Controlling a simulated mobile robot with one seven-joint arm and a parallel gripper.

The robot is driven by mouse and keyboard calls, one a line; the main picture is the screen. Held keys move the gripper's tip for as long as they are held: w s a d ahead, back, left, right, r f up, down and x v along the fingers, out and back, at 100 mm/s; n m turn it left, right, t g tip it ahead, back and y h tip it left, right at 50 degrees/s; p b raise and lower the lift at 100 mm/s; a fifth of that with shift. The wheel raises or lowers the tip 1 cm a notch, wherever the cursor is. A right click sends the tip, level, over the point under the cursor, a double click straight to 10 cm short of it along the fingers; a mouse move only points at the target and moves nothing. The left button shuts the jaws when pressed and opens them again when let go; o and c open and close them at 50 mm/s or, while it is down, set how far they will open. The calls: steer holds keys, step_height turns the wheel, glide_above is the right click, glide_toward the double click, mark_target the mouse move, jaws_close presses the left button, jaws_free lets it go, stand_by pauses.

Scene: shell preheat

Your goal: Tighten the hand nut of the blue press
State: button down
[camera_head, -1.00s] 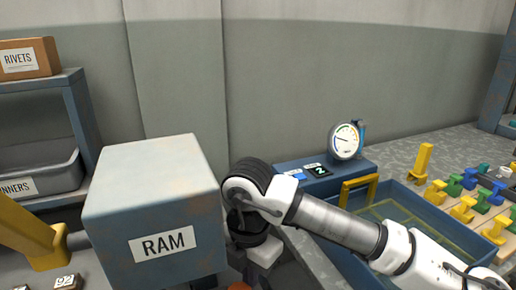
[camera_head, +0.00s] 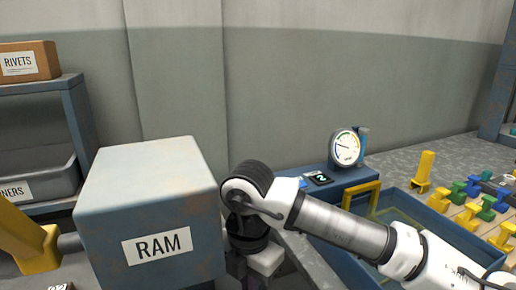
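A large blue-grey block labelled RAM (camera_head: 150,205) fills the lower left of the head view; I take it for part of the blue press. I cannot make out a hand nut; the block's underside and whatever is below it are out of the picture. My white and black arm comes in from the lower right, and its dark wrist bends down close beside the block's right side. The arm's end runs out of the bottom edge, so my gripper's fingers and anything in them are not visible.
A blue bench unit with a dial gauge (camera_head: 346,148) stands right of centre, by a blue tray with a yellow handle (camera_head: 361,197). Coloured knob-like parts (camera_head: 470,189) stand farther right. A shelf with a RIVETS box (camera_head: 30,61) is left. A yellow bar (camera_head: 28,243) is lower left.

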steer(key=shift+f, duration=0.15)
stand_by(0.3)
steer(key=shift+w+d+b, duration=0.1)
steer(key=shift+b, duration=0.25)
steer(key=shift+w+d+r, duration=0.1)
steer(key=shift+r, duration=0.25)
step_height(320, 180, up, 6)
steer(key=p, duration=0.3)
steer(key=shift+f, duration=0.15)
steer(key=shift+f, duration=0.1)
